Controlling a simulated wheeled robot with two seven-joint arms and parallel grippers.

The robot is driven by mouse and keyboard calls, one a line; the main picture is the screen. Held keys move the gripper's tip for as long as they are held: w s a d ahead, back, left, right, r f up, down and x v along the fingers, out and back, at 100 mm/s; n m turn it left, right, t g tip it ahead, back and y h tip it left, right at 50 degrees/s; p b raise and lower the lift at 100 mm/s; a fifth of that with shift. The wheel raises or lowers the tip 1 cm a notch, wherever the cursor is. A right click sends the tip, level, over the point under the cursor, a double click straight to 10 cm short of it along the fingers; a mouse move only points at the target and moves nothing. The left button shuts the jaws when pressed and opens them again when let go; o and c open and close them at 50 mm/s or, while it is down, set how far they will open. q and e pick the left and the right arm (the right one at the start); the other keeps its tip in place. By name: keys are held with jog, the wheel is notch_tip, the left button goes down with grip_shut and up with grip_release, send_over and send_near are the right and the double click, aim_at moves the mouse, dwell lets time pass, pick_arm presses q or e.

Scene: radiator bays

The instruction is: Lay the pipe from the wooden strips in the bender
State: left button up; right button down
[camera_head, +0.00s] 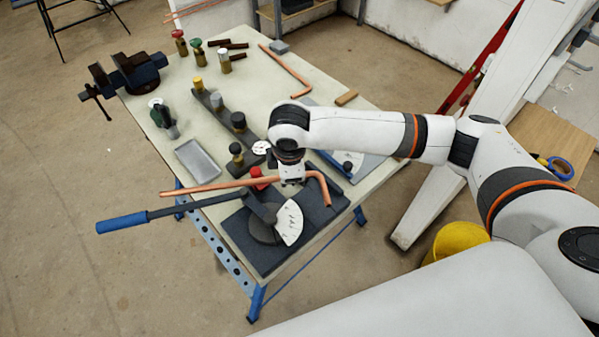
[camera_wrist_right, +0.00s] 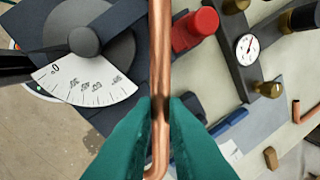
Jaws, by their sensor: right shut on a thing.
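My right gripper (camera_head: 291,180) is shut on a bent copper pipe (camera_head: 218,185). The pipe's long leg reaches left; its short bent end is at the right. In the right wrist view the teal fingers (camera_wrist_right: 160,108) close on the pipe (camera_wrist_right: 160,50), which passes beside the bender's disc and white angle scale (camera_wrist_right: 85,80). The bender (camera_head: 265,228) sits on a dark plate at the table's near end, its blue-gripped lever (camera_head: 122,222) pointing left. The pipe appears above the bender; whether they touch I cannot tell. Dark brown strips (camera_head: 237,56) lie at the table's far end. My left gripper is out of view.
A second bent copper pipe (camera_head: 290,72) lies on the table (camera_head: 270,95). A gauge manifold (camera_head: 215,103), a red-capped part (camera_head: 258,178) and a grey tray (camera_head: 196,158) stand close by. A vise (camera_head: 125,72) is at the left edge, a yellow helmet-like object (camera_head: 459,240) at the right.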

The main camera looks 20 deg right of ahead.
jog(key=w+f+n, duration=0.1)
jog(key=n, duration=0.1)
jog(key=w+f+n, duration=0.1)
jog(key=f+n, duration=0.1)
jog(key=w+f+n+y+b, duration=0.1)
jog(key=f+n, duration=0.1)
jog(key=shift+w+d+f, duration=0.15)
jog(key=shift+f, duration=0.25)
dwell(0.3)
jog(key=shift+d+f, duration=0.1)
jog(key=shift+f, duration=0.1)
jog(key=shift+r+p, duration=0.3)
jog(key=shift+p, duration=0.55)
jog(key=shift+b+x, duration=0.35)
jog(key=shift+x, duration=0.6)
jog(key=shift+f, duration=0.5)
dwell(0.7)
